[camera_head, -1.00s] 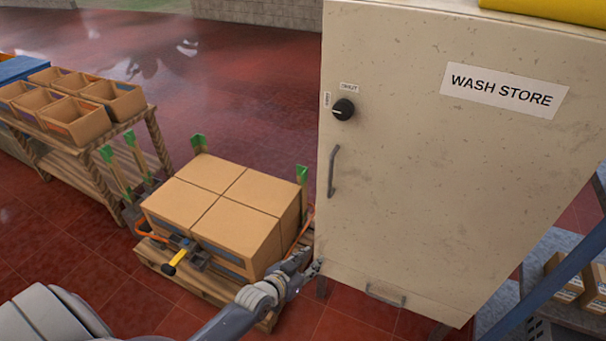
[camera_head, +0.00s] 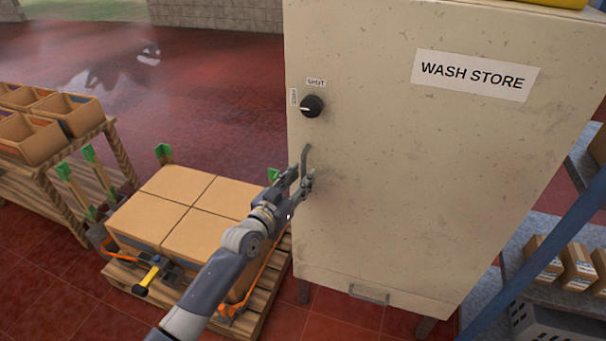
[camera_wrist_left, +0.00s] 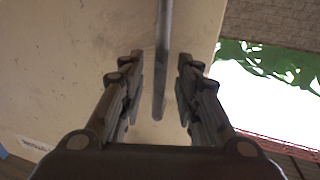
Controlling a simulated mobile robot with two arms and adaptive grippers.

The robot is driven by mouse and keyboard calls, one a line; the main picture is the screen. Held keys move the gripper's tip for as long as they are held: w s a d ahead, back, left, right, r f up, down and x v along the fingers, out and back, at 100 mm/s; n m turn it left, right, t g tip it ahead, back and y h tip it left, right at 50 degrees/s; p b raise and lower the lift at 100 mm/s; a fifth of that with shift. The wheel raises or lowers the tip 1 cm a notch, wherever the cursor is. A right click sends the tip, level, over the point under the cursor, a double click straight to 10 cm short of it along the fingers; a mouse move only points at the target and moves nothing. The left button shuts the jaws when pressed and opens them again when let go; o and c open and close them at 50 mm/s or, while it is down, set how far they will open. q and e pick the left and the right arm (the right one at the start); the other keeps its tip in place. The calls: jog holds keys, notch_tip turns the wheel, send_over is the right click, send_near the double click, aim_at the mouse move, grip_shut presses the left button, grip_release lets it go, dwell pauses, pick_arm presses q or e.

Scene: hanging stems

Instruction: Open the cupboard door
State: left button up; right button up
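The cupboard (camera_head: 420,170) is a worn cream metal box with a WASH STORE label, and its door looks shut. A grey vertical bar handle (camera_head: 306,158) is on the door's left side. A black knob (camera_head: 312,106) sits above it, its white mark towards the left label. My left gripper (camera_head: 299,181) is at the lower part of the handle. In the left wrist view the handle (camera_wrist_left: 161,60) runs between the two spread fingers of my left gripper (camera_wrist_left: 160,92), with gaps on both sides. My right gripper is not in view.
A pallet with cardboard boxes (camera_head: 175,187) stands left of the cupboard, under my left arm. A wooden bench with open boxes (camera_head: 45,145) is farther left. A shelf unit with a blue post (camera_head: 545,275) is at the right. Red floor behind the pallet is clear.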

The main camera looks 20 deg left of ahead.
pick_arm(q)
jog(key=shift+x, duration=1)
grip_shut()
